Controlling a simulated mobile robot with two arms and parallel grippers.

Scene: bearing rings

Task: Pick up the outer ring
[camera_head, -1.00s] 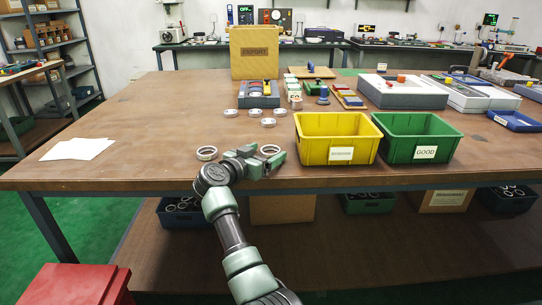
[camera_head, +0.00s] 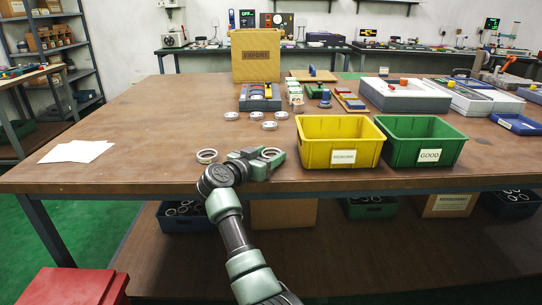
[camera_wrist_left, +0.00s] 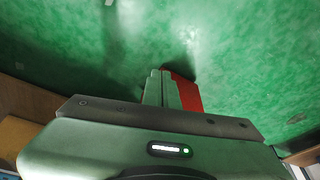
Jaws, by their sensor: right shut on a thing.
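My right gripper (camera_head: 271,158) is at the front of the wooden table (camera_head: 130,140), left of the yellow bin. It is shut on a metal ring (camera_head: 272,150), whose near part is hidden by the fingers. I cannot tell whether the ring is clear of the table. A second metal ring (camera_head: 206,156) lies flat on the table, just left of the gripper. In the left wrist view my left gripper (camera_wrist_left: 162,74) has its fingers together with nothing between them, above a green floor.
A yellow bin (camera_head: 341,158) and a green bin (camera_head: 424,155) stand right of the right gripper. Several small pale ring-shaped parts (camera_head: 269,126) lie behind it. White papers (camera_head: 76,152) lie at the left. A red object (camera_head: 72,284) stands on the floor. The left tabletop is mostly clear.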

